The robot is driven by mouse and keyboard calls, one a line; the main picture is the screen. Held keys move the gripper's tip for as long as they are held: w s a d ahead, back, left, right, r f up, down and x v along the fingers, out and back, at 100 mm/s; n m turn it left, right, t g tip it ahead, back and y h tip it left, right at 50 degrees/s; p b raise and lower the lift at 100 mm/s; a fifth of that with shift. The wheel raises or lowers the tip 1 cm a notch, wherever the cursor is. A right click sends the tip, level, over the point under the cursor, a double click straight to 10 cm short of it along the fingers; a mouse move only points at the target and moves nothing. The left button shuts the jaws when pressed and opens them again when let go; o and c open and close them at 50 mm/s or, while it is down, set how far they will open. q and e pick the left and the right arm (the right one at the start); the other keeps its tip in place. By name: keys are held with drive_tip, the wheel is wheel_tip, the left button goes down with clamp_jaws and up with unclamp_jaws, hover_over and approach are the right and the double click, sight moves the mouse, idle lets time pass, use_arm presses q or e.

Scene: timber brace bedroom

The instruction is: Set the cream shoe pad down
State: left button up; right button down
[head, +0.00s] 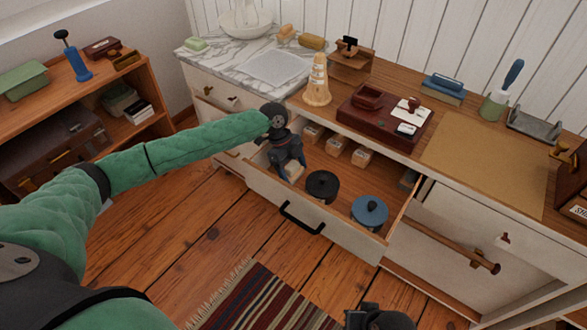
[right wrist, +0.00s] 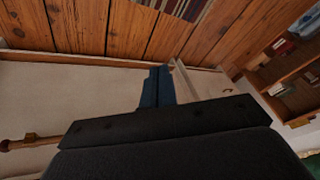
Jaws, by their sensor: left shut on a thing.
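My left gripper (head: 290,164) reaches down into the left part of the open drawer. It is shut on a small cream block, the cream shoe pad (head: 294,173), which is partly hidden by the fingers. I cannot tell whether the pad touches the drawer floor. A round black tin (head: 322,186) sits just right of it, and a blue lidded tin (head: 369,211) stands farther right. My right gripper shows its fingers together and empty in the right wrist view (right wrist: 157,86), low in front of the cabinet.
Several small boxes (head: 337,144) line the drawer's back. The drawer front (head: 330,224) has a black handle. A striped rug (head: 262,302) lies on the floor.

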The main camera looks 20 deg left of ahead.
sight(291, 164)
use_arm(q)
drive_tip(key=o, duration=1)
use_arm(e)
drive_tip(key=shift+a, duration=0.2)
use_arm(q)
drive_tip(key=b+v, duration=0.1)
drive_tip(key=v, duration=0.5)
drive_tip(key=shift+a+r, duration=0.1)
drive_tip(key=shift+r, duration=0.1)
drive_tip(key=v, duration=0.5)
drive_tip(key=shift+r+b, duration=0.3)
use_arm(e)
drive_tip(key=shift+t, duration=0.3)
drive_tip(key=x, duration=0.4)
drive_tip(key=shift+s+f, duration=0.25)
drive_tip(key=shift+f, duration=0.3)
